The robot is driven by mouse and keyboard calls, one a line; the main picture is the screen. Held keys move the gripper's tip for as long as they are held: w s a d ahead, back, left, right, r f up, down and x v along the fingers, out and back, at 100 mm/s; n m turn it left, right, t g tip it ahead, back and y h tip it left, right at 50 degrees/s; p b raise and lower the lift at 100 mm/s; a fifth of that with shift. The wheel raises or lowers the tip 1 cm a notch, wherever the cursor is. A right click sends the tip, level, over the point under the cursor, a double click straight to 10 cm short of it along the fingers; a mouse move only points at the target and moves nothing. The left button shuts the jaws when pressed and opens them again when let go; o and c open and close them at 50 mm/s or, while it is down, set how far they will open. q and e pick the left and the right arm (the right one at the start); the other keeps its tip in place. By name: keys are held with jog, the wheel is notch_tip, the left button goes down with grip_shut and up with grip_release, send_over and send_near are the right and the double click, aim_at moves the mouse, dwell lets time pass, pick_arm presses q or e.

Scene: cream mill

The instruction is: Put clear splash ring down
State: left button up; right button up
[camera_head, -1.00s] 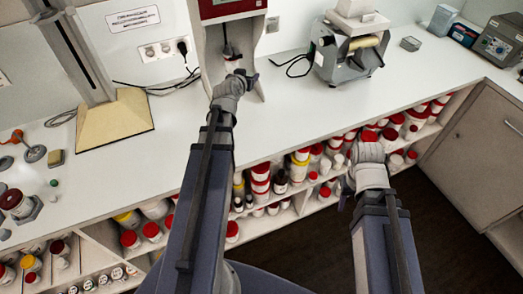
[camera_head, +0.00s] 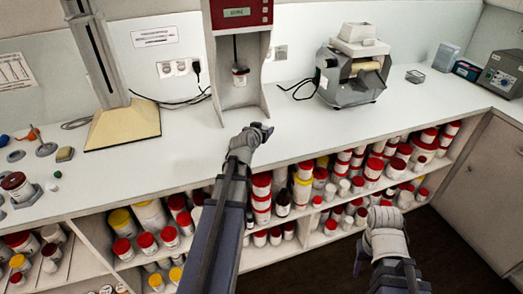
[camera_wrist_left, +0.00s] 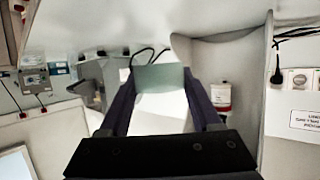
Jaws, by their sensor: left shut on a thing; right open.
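My left gripper (camera_head: 264,130) is over the counter (camera_head: 300,128), near its front edge, in front of the mixer stand. In the left wrist view its fingers (camera_wrist_left: 160,80) are shut on a pale, translucent piece, which looks like the clear splash ring (camera_wrist_left: 160,77). The ring is too small to make out in the head view. My right gripper (camera_head: 360,255) is open in front of the shelves, below counter height; its fingertips are hard to make out.
The mixer stand (camera_head: 266,85) has a red head (camera_head: 238,14) and a white jar (camera_head: 240,77) under its shaft; the jar also shows in the left wrist view (camera_wrist_left: 221,97). A grey roller mill (camera_head: 350,75) stands right of it. The counter between them is clear.

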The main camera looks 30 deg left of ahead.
pick_arm(q)
jog(key=b, duration=0.4)
send_over(263, 151)
notch_tip(263, 151, down, 5)
jog(key=shift+s+r, duration=0.1)
notch_tip(263, 151, down, 4)
jog(key=b, duration=0.3)
jog(key=shift+r, duration=0.15)
jog(key=shift+b, duration=0.3)
jog(key=o, duration=1.3)
